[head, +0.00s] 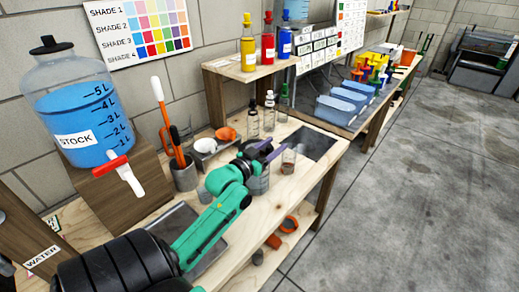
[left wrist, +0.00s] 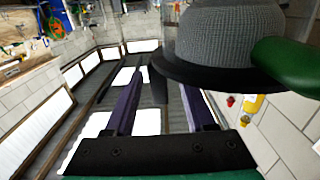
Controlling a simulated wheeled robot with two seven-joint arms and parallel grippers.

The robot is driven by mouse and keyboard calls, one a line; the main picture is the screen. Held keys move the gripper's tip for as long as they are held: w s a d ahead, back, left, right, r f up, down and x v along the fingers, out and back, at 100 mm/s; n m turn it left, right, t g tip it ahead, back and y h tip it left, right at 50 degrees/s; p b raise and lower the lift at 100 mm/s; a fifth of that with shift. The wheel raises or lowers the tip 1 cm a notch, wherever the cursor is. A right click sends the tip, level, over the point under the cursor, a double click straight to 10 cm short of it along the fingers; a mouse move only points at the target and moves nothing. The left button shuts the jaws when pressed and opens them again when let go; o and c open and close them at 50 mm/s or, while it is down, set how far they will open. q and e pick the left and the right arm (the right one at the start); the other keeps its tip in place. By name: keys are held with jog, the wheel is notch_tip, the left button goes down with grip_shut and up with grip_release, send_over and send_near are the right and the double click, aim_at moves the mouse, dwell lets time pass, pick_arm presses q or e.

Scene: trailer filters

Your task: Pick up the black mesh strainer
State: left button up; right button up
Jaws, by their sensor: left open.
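The black mesh strainer (head: 259,183) looks like a dark grey, cup-shaped thing on the workbench, partly hidden behind my left gripper. In the left wrist view a large grey mesh bowl with a black rim (left wrist: 230,40) is close to the camera, beyond the right finger. My left gripper (head: 277,147) has its purple fingers apart, above and beside the strainer. In the left wrist view the fingers (left wrist: 162,80) are spread, with a narrow dark shape showing between their tips; I cannot tell whether it is the handle. My right gripper is not in view.
Bottles (head: 253,122) stand behind. A grey holder with tools (head: 184,174) and a blue STOCK tank (head: 72,103) are at left. A dark plate (head: 316,142) lies on the bench at right.

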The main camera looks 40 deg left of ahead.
pick_arm(q)
jog(key=shift+w, duration=0.6)
jog(key=shift+w+f, duration=0.15)
jog(key=shift+w, duration=0.05)
grip_shut()
jog(key=shift+s, duration=0.1)
dwell(0.6)
